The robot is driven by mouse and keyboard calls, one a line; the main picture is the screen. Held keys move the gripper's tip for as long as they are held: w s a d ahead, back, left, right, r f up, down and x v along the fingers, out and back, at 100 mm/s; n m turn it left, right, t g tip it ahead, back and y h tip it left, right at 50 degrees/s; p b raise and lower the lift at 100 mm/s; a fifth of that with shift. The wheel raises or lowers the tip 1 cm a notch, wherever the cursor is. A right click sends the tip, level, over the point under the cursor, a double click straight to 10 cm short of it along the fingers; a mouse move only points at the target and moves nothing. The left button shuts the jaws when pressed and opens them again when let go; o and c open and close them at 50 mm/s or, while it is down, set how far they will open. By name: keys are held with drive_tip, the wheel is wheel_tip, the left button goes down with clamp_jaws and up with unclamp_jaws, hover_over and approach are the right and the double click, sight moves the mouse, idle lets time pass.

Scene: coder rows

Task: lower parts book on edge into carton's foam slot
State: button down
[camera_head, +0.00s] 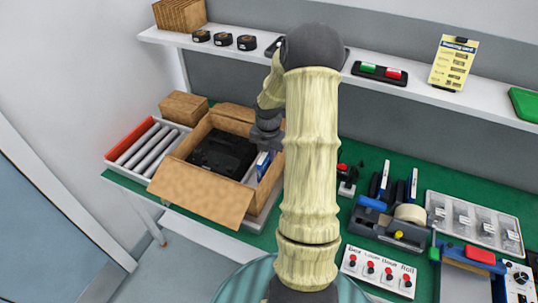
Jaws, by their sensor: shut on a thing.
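The open cardboard carton (199,190) stands on the green bench with its front flap folded outward. Black foam (222,154) fills much of its inside. A blue and white parts book (263,164) stands on edge at the carton's right side, just under my gripper (267,147). My gripper points down and is shut on the book. My arm covers part of the gripper and the area to its right. The foam slot is not clearly visible, and I cannot tell how deep the book sits in it.
A roller conveyor (142,148) with a red end lies left of the carton, with a brown box (184,107) behind. A shelf (230,42) runs above. A tape dispenser (402,222) and a button panel (379,272) stand to the right.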

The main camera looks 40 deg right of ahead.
drive_tip(key=f, duration=0.1)
drive_tip(key=s+f, duration=0.1)
drive_tip(key=f, duration=0.1)
drive_tip(key=shift+s+a, duration=0.25)
drive_tip(key=shift+a, duration=0.05)
drive_tip(key=c, duration=1.3)
unclamp_jaws()
drive_tip(key=shift+w+f, duration=0.1)
drive_tip(key=shift+g, duration=0.3)
wheel_tip(320, 180, up, 5)
hover_over(269, 163)
drive_tip(key=w, duration=0.1)
drive_tip(key=shift+d, duration=0.4)
drive_tip(key=r, duration=1)
drive_tip(key=a+r, duration=0.1)
drive_tip(key=r, duration=0.4)
drive_tip(key=shift+s+a+r, duration=0.1)
drive_tip(key=shift+s+r, duration=0.05)
drive_tip(key=shift+r, duration=0.15)
drive_tip(key=shift+r+p, duration=0.1)
drive_tip(key=shift+p, duration=0.3)
